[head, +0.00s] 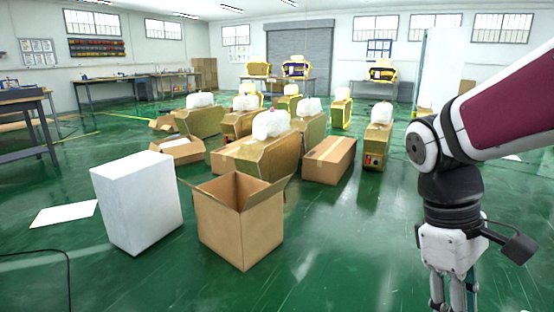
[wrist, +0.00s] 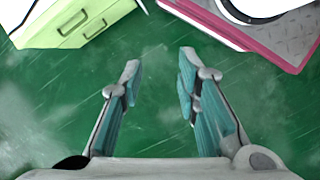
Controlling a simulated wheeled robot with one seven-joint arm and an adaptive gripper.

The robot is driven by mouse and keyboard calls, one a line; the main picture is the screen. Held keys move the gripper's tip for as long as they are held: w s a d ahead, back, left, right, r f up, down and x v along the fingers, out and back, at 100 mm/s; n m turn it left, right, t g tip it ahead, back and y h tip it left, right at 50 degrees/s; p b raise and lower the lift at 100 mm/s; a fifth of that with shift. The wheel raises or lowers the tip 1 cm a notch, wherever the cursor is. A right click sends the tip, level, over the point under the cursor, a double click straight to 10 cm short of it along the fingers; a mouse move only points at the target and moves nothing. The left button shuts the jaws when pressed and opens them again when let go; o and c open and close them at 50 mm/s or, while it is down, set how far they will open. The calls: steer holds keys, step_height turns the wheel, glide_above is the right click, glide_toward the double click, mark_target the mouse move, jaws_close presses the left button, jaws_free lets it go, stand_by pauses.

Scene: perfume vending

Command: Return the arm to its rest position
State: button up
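My arm reaches in from the right edge in the head view and bends down at the elbow. My gripper hangs low at the right, pointing at the floor, and its fingertips are cut off by the bottom edge. In the wrist view my gripper (wrist: 158,75) has its two teal-padded fingers apart, with only green floor (wrist: 155,125) between them. It holds nothing.
An open cardboard box (head: 238,222) and a white block (head: 137,200) stand on the floor left of my arm. A pale green drawer cabinet (wrist: 75,22) shows top left in the wrist view.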

steer(key=s+a+r+m+t+y, duration=0.25)
steer(key=s+a+m, duration=0.45)
steer(key=s, duration=0.6)
step_height(320, 180, up, 32)
steer(key=n+t+p, duration=0.1)
steer(key=t+p, duration=0.3)
steer(key=p, duration=2.7)
steer(key=shift+a+f+n+t, duration=0.2)
steer(key=shift+a+n+t, duration=0.1)
steer(key=shift+a+t, duration=0.05)
steer(key=shift+w, duration=0.1)
